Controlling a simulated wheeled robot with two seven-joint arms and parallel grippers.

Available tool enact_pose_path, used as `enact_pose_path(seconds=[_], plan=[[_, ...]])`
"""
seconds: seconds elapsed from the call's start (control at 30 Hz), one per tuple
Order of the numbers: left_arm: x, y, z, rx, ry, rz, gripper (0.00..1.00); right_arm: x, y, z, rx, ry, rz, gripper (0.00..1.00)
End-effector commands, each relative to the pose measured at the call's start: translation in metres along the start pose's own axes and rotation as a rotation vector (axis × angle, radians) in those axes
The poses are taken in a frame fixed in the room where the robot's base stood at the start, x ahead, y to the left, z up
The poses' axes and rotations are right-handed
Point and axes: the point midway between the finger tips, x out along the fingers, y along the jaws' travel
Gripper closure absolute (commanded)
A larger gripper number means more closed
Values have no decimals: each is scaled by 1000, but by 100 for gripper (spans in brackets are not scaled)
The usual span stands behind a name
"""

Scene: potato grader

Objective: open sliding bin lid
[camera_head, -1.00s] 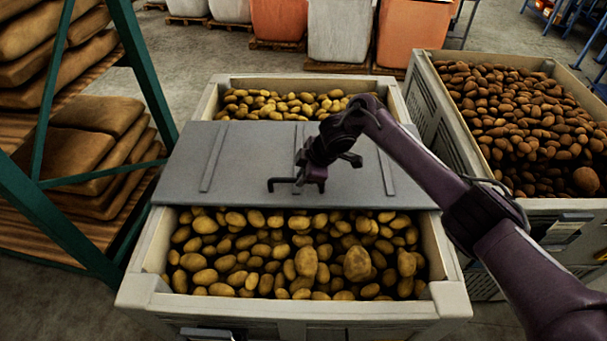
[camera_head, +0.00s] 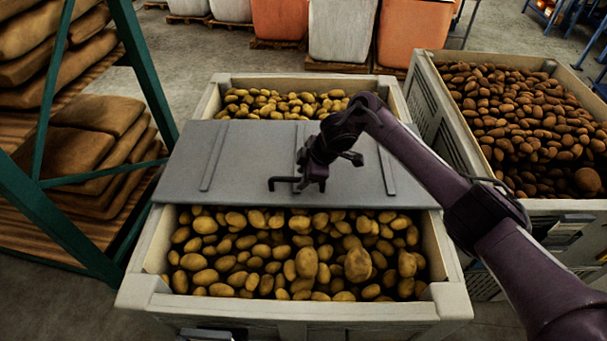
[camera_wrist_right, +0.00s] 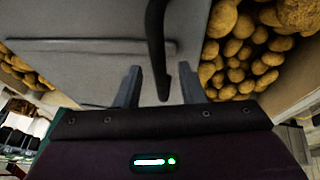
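The flat grey lid (camera_head: 240,165) lies across the middle of the pale bin (camera_head: 140,295). Yellow potatoes show in front of it and behind it. A dark bar handle (camera_head: 280,183) stands on the lid near its middle. In the right wrist view the handle (camera_wrist_right: 157,45) reaches down between the fingers, with a gap on both sides. My right gripper (camera_head: 318,178) is over the lid at the handle; the wrist view shows its two fingers (camera_wrist_right: 160,88) apart and the grey lid surface (camera_wrist_right: 75,75) beyond. My left gripper is not recognisable in the head view.
A second bin (camera_head: 430,105) of brown potatoes stands close on the right. A green-framed rack (camera_head: 150,80) with filled sacks (camera_head: 90,150) stands close on the left. Several white and orange containers (camera_head: 410,35) stand at the back. Bare floor lies between these and the potato bin.

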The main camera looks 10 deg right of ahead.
Motion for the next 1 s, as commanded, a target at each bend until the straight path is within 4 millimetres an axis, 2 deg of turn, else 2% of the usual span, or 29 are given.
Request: enact_pose_path(seconds=[0.3,0.5,1.0], plan=[[12,0,3,0,-2,0,64,-49,2,1,-2,0,6,64],[15,0,4,1,-5,0,64,-71,1,1,-1,0,3,64],[15,1,5,3,-6,1,64,-75,1,0,0,0,2,64]])
